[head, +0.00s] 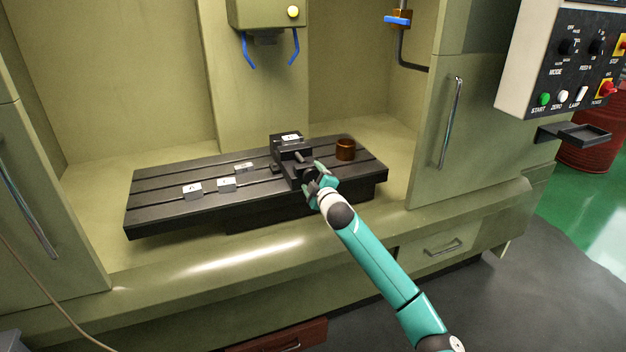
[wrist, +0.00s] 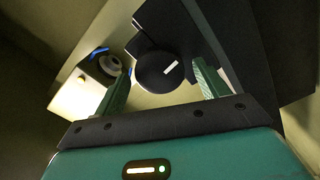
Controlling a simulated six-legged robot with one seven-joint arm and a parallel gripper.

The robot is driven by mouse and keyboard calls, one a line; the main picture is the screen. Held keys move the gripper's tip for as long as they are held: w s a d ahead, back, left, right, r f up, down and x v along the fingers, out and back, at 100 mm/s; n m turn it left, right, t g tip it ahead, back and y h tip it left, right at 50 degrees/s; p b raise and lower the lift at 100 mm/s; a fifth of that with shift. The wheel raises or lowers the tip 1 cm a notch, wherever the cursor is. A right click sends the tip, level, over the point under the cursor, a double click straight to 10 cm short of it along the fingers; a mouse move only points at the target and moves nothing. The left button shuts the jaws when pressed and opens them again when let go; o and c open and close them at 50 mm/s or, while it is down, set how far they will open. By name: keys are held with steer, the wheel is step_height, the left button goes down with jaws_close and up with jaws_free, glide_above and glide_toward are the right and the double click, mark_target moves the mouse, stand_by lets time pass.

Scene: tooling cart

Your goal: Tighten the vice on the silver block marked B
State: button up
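The black vice (head: 284,153) stands on the slotted table. A silver block (head: 291,138) sits in its top; its letter is too small to read. My gripper (head: 320,182) is at the vice's front end. The knob is on the vice's front end. I see slim gaps beside it, so the fingers do not look closed on it. My gripper partly hides the knob in the head view.
Loose silver blocks (head: 192,191), (head: 227,184) and (head: 243,167) lie on the left of the black table (head: 150,212). A brown cylinder (head: 345,149) stands right of the vice. The machine head (head: 266,12) with blue hoses hangs above. The cabinet door (head: 470,130) is at the right.

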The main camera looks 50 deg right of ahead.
steer(key=shift+s, duration=0.1)
steer(key=v, duration=1.3)
steer(key=shift+s+a, duration=0.2)
steer(key=shift+s, duration=0.05)
